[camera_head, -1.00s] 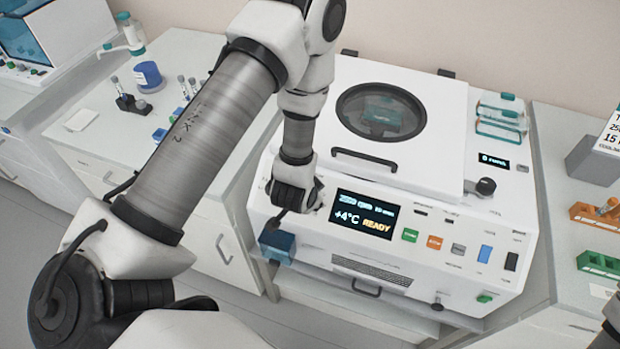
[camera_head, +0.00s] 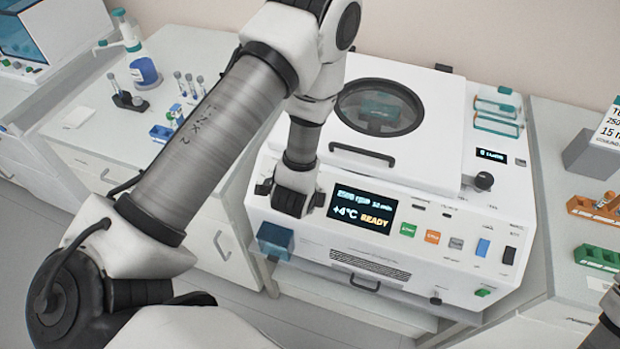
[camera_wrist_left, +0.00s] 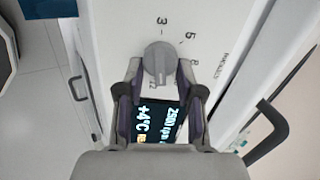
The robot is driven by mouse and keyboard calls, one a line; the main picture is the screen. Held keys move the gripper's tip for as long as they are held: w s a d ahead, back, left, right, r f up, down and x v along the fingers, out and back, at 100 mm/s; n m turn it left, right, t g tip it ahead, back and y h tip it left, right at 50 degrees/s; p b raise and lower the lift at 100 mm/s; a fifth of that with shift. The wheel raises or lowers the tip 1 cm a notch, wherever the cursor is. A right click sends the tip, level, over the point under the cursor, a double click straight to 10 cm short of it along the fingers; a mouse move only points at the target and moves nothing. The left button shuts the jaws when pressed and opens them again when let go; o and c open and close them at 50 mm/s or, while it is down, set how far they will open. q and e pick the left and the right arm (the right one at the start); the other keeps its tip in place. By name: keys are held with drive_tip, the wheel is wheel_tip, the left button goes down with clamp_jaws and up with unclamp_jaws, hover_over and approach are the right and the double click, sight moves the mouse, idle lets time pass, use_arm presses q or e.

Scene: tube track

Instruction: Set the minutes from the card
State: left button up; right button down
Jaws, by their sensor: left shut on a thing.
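My left gripper (camera_wrist_left: 158,76) is shut on a round grey knob (camera_wrist_left: 158,58) on the centrifuge's front panel. Printed numbers, including 3, 5 and 12, ring the knob. In the head view, my left gripper (camera_head: 291,204) hides the knob, left of the dark display (camera_head: 362,212). The display appears to read 2500 rpm, 12 min, +4°C and READY; it also shows in the left wrist view (camera_wrist_left: 158,122).
The white centrifuge (camera_head: 440,170) has a closed lid with a round window. Green, orange and other buttons line its panel. A blue translucent box (camera_head: 275,241) is below my left gripper. Orange (camera_head: 595,209) and green racks (camera_head: 598,258) stand on the right bench.

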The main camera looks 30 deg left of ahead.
use_arm(q)
drive_tip(key=m, duration=0.6)
drive_tip(key=shift+s, duration=0.15)
drive_tip(key=shift+s+a+f+m+t+b, duration=0.1)
drive_tip(key=shift+m+t+b, duration=0.1)
drive_tip(key=shift+m, duration=1.25)
drive_tip(key=shift+s+a+f+m+t+b, duration=0.1)
drive_tip(key=shift+m+t+b, duration=0.1)
drive_tip(key=shift+m, duration=1.25)
drive_tip(key=o, duration=1.2)
drive_tip(key=shift+c, duration=0.2)
drive_tip(key=shift+s, duration=0.1)
wheel_tip(320, 180, up, 10)
